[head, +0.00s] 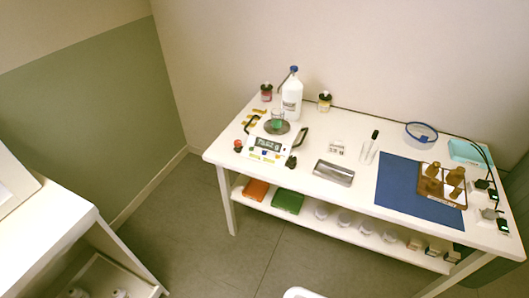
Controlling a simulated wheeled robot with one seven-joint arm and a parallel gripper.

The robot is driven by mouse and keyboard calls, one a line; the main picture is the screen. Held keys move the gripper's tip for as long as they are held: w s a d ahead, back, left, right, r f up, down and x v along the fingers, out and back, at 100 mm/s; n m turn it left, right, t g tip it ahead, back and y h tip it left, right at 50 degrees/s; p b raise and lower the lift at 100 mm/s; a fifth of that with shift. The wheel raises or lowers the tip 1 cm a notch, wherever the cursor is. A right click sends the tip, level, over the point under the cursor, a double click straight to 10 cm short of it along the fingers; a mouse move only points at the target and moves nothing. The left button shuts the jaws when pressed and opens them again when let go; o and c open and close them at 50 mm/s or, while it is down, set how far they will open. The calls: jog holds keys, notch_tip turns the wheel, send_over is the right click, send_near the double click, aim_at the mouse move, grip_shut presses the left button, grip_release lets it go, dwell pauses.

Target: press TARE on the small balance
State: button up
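The small balance (267,150) stands on the left part of the white table. Its front panel faces me and has a dark display and several small coloured keys. The key labels are too small to read, so I cannot tell which one is TARE. A round grey pan (286,128) sits at the back of the balance. A clear beaker (278,115) with something green in or behind it stands on the pan. Dark curved handles or arms show at both sides of the balance. My gripper is not in view.
A white bottle (292,97) with a blue top stands behind the balance. A red knob-like thing (238,145) lies to its left and a dark object (291,161) to its right. A metal tray (334,173) and blue mat (404,190) lie farther right. Floor (215,245) in front is clear.

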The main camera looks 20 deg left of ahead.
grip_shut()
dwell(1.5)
